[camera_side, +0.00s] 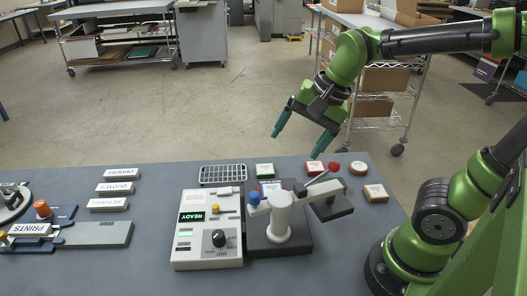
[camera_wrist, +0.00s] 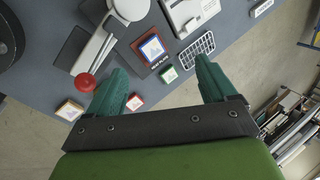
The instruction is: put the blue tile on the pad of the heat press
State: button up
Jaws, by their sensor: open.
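The blue tile (camera_side: 269,187), blue-edged with a white printed face, lies flat on the dark pad of the heat press (camera_side: 283,225); the press's post and arm partly hide it in the side view. In the wrist view the tile (camera_wrist: 152,48) shows whole, sitting on the dark pad beside the white post. The press's upper plate (camera_side: 331,206) is swung to the right, clear of the pad. My gripper (camera_side: 300,136) is open and empty, high above the table's back edge and apart from the tile. In the wrist view its fingers (camera_wrist: 160,68) point toward the press.
A green tile (camera_side: 264,170), a red tile (camera_side: 314,167) and two orange-brown tiles (camera_side: 376,193) lie around the press. The red handle knob (camera_side: 333,166) sticks out at the back. A wire rack (camera_side: 223,174) and a control box (camera_side: 208,232) stand left.

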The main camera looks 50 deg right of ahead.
jog(key=s+n+t, duration=0.1)
jog(key=n, duration=0.2)
jog(key=s+n+t, duration=0.1)
jog(key=s+n, duration=0.1)
jog(key=n, duration=0.1)
jog(key=s+r+n, duration=0.1)
jog(key=n, duration=0.1)
jog(key=shift+s+a+r+n+t, duration=0.1)
jog(key=shift+s+a+n+t, duration=0.25)
jog(key=shift+a+n+t, duration=0.05)
